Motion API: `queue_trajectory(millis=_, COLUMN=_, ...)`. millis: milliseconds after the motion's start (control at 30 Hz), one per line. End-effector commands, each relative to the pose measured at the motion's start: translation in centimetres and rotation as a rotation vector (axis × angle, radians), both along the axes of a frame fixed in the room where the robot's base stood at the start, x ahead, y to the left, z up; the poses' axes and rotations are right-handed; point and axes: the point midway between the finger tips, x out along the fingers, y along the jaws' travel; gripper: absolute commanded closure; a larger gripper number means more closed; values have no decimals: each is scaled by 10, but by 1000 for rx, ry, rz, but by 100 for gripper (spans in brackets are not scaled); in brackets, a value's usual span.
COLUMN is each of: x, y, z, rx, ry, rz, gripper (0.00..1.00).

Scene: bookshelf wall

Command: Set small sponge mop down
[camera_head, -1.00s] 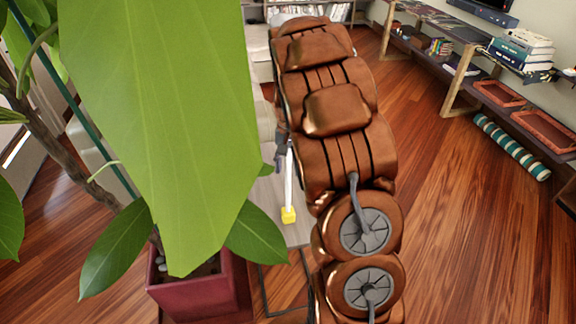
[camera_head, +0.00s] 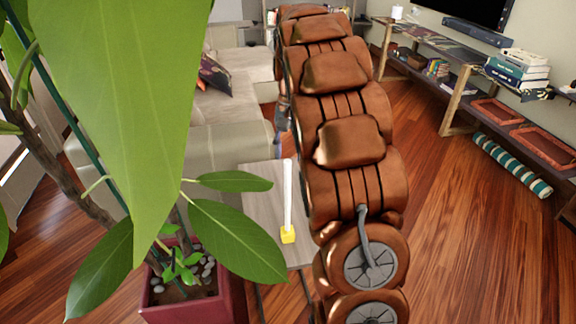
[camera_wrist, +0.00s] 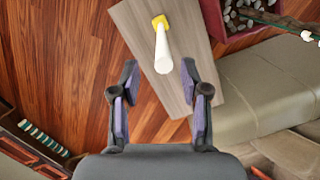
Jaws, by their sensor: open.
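The small sponge mop stands upright on a grey wooden table; its yellow head (camera_head: 288,235) is at the bottom and its white handle (camera_head: 287,190) points up. In the wrist view the yellow head (camera_wrist: 160,21) and white handle (camera_wrist: 163,55) show beyond the fingers, with the handle's end towards the camera. My gripper (camera_wrist: 159,68) is open and empty, its two fingers apart and clear of the handle. In the head view my gripper is small, dark and partly hidden beside my brown arm, above the handle's top.
The table (camera_head: 258,202) has bare surface around the mop. A potted plant (camera_head: 190,305) with large leaves stands close on the left. A sofa (camera_head: 222,140) is behind the table. A shelf (camera_head: 440,85) with books and a striped roll (camera_head: 510,165) are at right.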

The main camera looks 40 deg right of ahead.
Motion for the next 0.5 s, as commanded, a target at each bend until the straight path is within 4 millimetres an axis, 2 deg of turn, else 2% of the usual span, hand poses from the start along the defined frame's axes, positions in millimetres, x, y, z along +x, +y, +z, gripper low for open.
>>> queue_trajectory(millis=233, x=2, y=-2, z=17, rx=1, ry=-1, rz=1, gripper=55)
queue_trajectory(millis=500, x=2, y=-2, z=22, rx=1, ry=-1, rz=0, gripper=55)
